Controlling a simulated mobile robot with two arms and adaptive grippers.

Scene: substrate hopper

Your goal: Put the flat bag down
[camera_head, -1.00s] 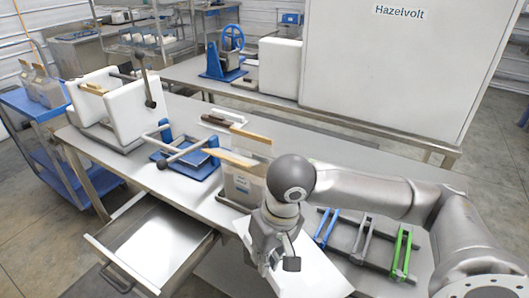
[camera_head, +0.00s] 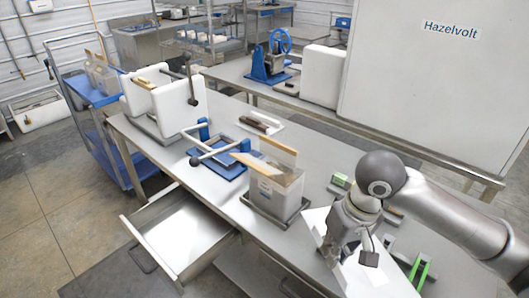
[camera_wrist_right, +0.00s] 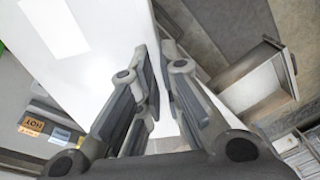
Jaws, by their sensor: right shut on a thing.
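The flat bag (camera_head: 385,279) is a plain white sheet in the head view, at the lower right, sloping over the table's front edge. My right gripper (camera_head: 350,255) is shut on it; the arm and gripper hide its middle. In the right wrist view the bag (camera_wrist_right: 105,45) spreads white beyond the two fingers (camera_wrist_right: 157,62), which are close together with the white between them. I cannot tell whether the bag touches the table. My left gripper is in neither view.
A clear-sided bin (camera_head: 276,190) with wooden-handled boards stands left of my gripper. A blue frame (camera_head: 222,160) and white machine (camera_head: 160,102) are farther left. An open drawer (camera_head: 182,232) juts out at the front. Green clamps (camera_head: 420,270) lie to the right.

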